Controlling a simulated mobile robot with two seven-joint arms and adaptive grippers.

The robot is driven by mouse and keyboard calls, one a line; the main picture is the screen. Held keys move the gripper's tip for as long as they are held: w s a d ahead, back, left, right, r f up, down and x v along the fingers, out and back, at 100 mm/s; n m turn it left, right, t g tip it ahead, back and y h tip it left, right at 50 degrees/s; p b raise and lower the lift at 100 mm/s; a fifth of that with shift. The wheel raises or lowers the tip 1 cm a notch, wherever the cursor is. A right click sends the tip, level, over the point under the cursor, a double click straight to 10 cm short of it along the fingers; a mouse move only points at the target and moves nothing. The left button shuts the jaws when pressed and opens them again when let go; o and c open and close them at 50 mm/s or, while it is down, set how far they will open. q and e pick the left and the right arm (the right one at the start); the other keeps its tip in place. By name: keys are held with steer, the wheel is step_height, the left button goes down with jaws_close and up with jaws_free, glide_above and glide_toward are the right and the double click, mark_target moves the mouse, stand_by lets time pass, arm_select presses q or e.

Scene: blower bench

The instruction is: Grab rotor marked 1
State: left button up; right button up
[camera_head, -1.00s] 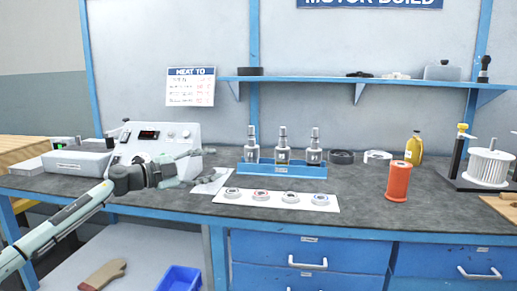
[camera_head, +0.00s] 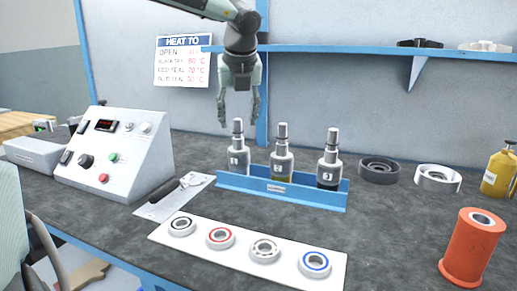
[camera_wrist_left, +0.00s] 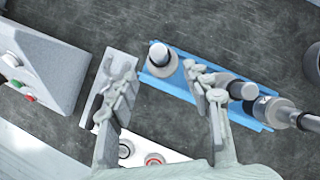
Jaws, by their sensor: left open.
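Three grey metal rotors with stepped shafts stand upright in a blue rack (camera_head: 290,196) on the bench: a left one (camera_head: 238,158), a middle one (camera_head: 282,160) and a right one (camera_head: 329,168). Each has a small label, too small to read surely. My left gripper (camera_head: 240,108) points down, open and empty, above the left rotor, its fingers to either side of the shaft line and apart from it. In the left wrist view the left rotor (camera_wrist_left: 158,55) shows between and beyond the open fingertips (camera_wrist_left: 160,78). The right gripper is out of view.
A white strip (camera_head: 213,251) with several bearing rings lies in front of the rack. A control box (camera_head: 115,155) stands left, an orange spool (camera_head: 473,247) right. A black ring (camera_head: 379,170) and a white ring (camera_head: 438,179) lie right of the rack. A shelf runs behind.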

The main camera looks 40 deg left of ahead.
mark_target(239, 127)
arm_select(q)
steer(key=shift+w+f, duration=0.15)
steer(key=shift+w, duration=0.1)
steer(key=shift+x, duration=0.8)
steer(key=p+x, duration=0.1)
steer(key=x, duration=0.4)
steer(key=shift+a+f+p, duration=0.15)
steer(key=shift+a+p, duration=0.1)
steer(key=shift+p, duration=0.05)
jaws_close()
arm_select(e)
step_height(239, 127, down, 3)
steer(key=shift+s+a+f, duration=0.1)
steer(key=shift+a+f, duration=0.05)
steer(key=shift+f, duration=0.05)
arm_select(q)
steer(key=shift+w, duration=0.15)
